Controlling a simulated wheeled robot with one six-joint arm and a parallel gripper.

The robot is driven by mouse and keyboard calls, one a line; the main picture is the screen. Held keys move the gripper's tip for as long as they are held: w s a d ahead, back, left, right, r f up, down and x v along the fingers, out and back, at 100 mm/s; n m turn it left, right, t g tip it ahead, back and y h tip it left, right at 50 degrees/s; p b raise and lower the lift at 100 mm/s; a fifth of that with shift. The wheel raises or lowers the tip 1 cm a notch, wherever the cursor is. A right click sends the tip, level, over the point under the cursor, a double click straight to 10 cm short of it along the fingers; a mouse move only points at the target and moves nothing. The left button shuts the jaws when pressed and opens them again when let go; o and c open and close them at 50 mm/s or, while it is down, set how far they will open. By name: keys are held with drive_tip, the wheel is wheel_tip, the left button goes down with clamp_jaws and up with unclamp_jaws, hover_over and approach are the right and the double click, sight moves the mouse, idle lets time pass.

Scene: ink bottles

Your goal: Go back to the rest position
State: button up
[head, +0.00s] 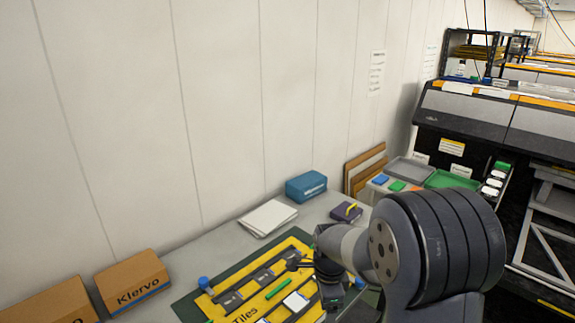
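My gripper (297,264) is small and dark in the head view, above the yellow board (246,313) marked "Tiles". My own arm covers part of it, and I cannot tell whether its fingers are open or shut or hold anything. The board lies on a dark green mat (186,308) and has dark grey strips with slots. A blue-capped item (203,283) stands at the board's left edge. Another small blue item (360,283) shows just right of my wrist. A green stick (277,290) and a white square piece (296,302) lie on the board.
Cardboard boxes (133,281) stand at the left. White sheets (267,218), a blue box (306,186) and a dark purple item (346,212) lie along the wall. Grey (409,171) and green trays (452,180) are at the right, before a large machine (497,115). My arm hides the table's right part.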

drive_tip(key=shift+w+d+f+n, duration=0.1)
drive_tip(key=shift+d+f+n, duration=0.35)
drive_tip(key=shift+n, duration=0.5)
drive_tip(key=shift+d+f+n, duration=0.2)
drive_tip(key=shift+f+n, duration=0.35)
drive_tip(key=shift+n, duration=0.4)
